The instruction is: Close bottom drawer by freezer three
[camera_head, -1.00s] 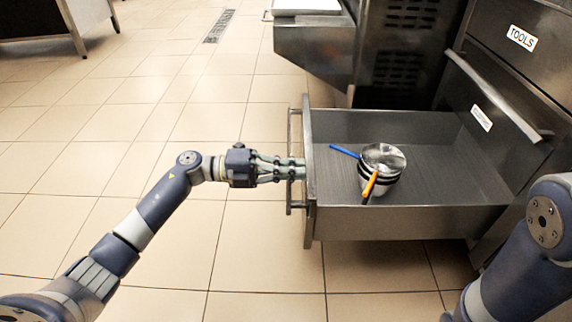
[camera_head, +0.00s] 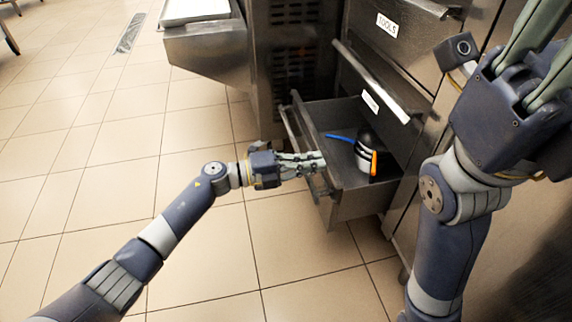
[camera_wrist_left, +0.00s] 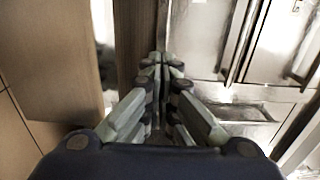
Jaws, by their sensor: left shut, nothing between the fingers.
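The bottom drawer (camera_head: 352,208) is grey metal and stands partly pulled out of the cabinet, low at the middle right. It holds stacked containers (camera_head: 364,160), a blue-handled tool (camera_head: 340,138) and an orange-handled tool (camera_head: 374,163). My left gripper (camera_head: 320,160) is shut and empty, with its fingertips at the drawer's front panel beside the handle (camera_head: 296,150). I cannot tell whether they touch. It also shows shut in the left wrist view (camera_wrist_left: 160,60). My right gripper (camera_head: 545,55) is raised at the upper right with its fingers apart; their tips are cut off by the frame.
A closed drawer (camera_head: 375,80) with a bar handle sits above the open one, under a front labelled TOOLS (camera_head: 387,25). A freezer with vents (camera_head: 290,55) and a projecting metal tray (camera_head: 205,45) stand behind.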

